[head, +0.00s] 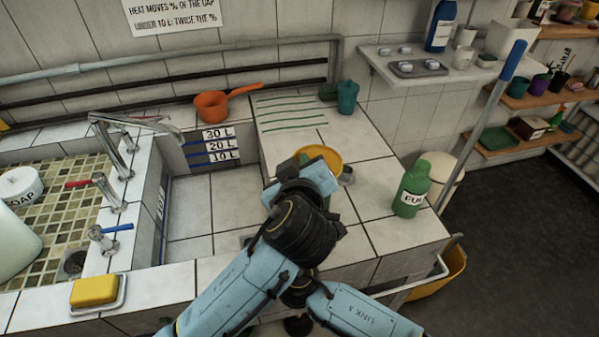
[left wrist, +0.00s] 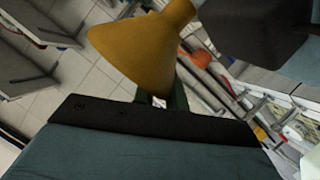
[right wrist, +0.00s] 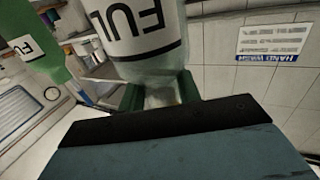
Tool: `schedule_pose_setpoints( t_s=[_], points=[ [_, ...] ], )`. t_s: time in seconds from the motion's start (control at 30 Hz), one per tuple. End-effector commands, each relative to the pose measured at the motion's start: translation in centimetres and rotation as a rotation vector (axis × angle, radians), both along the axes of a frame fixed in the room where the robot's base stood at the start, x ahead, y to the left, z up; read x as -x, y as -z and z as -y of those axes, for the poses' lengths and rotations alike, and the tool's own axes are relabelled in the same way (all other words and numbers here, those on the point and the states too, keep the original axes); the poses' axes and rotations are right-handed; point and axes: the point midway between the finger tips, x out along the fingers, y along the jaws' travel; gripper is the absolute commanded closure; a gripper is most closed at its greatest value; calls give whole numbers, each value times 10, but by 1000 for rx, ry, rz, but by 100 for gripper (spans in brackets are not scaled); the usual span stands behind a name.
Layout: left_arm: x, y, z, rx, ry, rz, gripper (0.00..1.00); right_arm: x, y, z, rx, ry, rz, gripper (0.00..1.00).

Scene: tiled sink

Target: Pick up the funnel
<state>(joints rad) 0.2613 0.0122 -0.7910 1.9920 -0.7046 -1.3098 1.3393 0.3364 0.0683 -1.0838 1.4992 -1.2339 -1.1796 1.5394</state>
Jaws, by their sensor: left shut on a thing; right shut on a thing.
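The yellow funnel (head: 322,155) shows in the head view just beyond my left gripper (head: 310,166), which partly covers it. In the left wrist view the funnel (left wrist: 145,45) is tilted, its wide mouth toward the lower left and its narrow end toward the top. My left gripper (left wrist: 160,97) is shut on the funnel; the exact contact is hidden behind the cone. In the right wrist view my right gripper (right wrist: 160,95) is shut on a pale bottle (right wrist: 145,60) labelled FUL, which appears upside down there. The right gripper is hidden in the head view.
A green bottle (head: 412,190) stands on the tiled counter at right. An orange pan (head: 212,106) and a teal jug (head: 347,97) stand at the back. The sink with taps (head: 113,195) lies left, soap (head: 94,291) at front left. The recessed basin (head: 195,205) is empty where visible.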

Motion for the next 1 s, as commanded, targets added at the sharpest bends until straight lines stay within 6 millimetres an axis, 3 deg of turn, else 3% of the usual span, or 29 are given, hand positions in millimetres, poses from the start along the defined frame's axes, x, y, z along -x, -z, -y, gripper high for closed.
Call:
schedule_pose_setpoints(
  t_s=[0.03, 0.5, 1.0],
  points=[
    [0, -6, 0, 5, -1, 2, 100, 2, 9, 1, 6, 1, -19, 100],
    [0, -54, 0, 4, -2, 2, 100, 2, 9, 1, 6, 1, -19, 100],
    [0, -73, 0, 1, 0, 1, 100, 2, 9, 1, 6, 1, -19, 100]
  ],
)
